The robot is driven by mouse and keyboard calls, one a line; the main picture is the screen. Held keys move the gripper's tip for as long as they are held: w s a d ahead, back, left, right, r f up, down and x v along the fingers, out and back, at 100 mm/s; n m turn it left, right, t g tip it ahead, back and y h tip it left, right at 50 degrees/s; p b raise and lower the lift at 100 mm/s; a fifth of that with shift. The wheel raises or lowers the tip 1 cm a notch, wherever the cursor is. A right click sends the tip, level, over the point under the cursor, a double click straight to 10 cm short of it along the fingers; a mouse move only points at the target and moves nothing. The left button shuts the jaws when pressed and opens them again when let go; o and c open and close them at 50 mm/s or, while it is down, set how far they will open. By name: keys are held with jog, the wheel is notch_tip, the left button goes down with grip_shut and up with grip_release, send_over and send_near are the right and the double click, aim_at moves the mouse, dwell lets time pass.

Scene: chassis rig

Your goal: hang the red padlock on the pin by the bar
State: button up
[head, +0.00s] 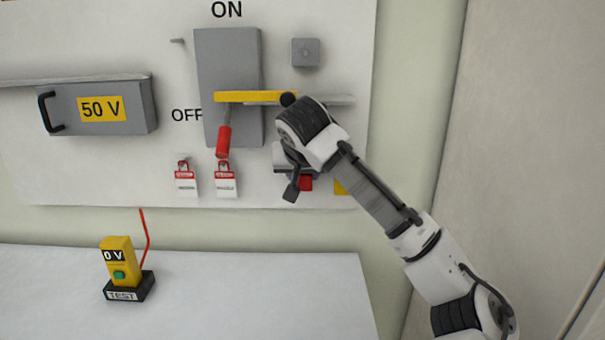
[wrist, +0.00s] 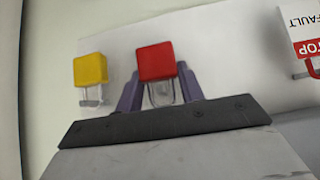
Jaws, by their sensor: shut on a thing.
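The red padlock (head: 305,184) shows low on the right of the panel in the head view, partly covered by my gripper (head: 301,178). In the wrist view the red padlock (wrist: 156,60) sits between my purple fingers, which are shut on it, its clear shackle pointing toward the palm. The yellow bar (head: 240,97) lies level across the grey switch box, above my gripper. I cannot make out a pin right by the bar; my wrist covers part of that area. A small grey peg (head: 178,41) stands at the upper left of the box.
A yellow padlock (head: 341,187) hangs beside the red one; in the wrist view it (wrist: 91,69) is left of my fingers. A red-handled lever (head: 223,141) points down toward OFF. Two red-and-white tags (head: 187,186) hang below. A yellow tester (head: 119,262) stands on the table.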

aim_at(306, 53)
jog(key=s+b, duration=0.2)
jog(key=s, duration=0.6)
jog(key=shift+r, duration=0.15)
dwell(0.8)
jog(key=shift+r, duration=0.1)
dwell(1.0)
jog(key=s+r+p, duration=0.3)
jog(key=r+p, duration=0.2)
jog(key=r, duration=0.7)
jog(key=s+r+p, duration=0.3)
jog(key=r+p, duration=0.2)
jog(key=r, duration=0.6)
jog(key=shift+w+d+f+p, duration=0.15)
jog(key=shift+w+p, duration=0.65)
jog(key=shift+w, duration=1.4)
jog(key=shift+w+d+f+p, duration=0.1)
jog(key=shift+w+p, duration=0.7)
jog(key=shift+w, duration=1.35)
jog(key=shift+w+f, duration=0.2)
jog(key=shift+w, duration=0.6)
jog(key=o, duration=1.1)
